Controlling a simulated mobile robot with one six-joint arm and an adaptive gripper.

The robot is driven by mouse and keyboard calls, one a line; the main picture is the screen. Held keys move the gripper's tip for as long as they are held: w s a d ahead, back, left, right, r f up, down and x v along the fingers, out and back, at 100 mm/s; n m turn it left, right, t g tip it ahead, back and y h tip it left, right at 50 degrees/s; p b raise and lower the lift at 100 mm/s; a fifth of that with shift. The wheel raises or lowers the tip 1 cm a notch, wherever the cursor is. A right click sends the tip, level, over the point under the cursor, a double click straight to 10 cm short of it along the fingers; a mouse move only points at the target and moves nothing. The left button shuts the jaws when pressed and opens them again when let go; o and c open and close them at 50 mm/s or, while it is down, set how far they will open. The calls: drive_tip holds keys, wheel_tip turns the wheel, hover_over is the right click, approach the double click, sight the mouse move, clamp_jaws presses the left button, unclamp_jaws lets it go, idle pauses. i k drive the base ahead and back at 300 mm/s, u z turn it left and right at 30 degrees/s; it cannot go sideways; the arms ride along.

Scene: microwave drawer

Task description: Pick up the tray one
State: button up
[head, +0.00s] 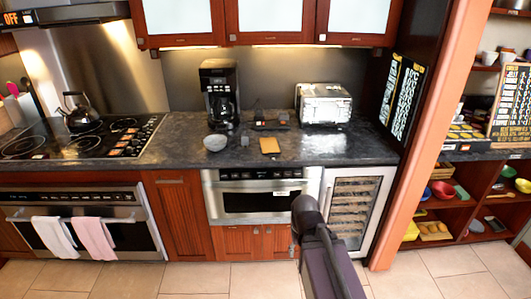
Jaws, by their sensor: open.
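A small, flat, tan rectangular piece (269,146) lies on the dark counter, near its front edge and above the built-in drawer appliance. It may be the tray, but it is too small to be sure. Another tan tray-like thing (434,231) with rounded lumps is on the lower shelf at the right. I cannot tell which one the task means. My dark arm rises from the bottom, right of centre, and bends in front of the drawer appliance. My gripper cannot be made out; the arm seems to hide it. No tray is seen in its hold.
On the counter (180,128) stand a grey bowl (215,142), a black coffee maker (219,90) and a silver toaster (324,104). A steel microwave drawer (262,195) is below, beside a wine cooler (357,208). A wooden post (428,130) separates the right shelves. The tiled floor is clear.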

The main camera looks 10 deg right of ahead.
sight(270, 145)
drive_tip(key=u, duration=0.4)
drive_tip(key=i, duration=0.95)
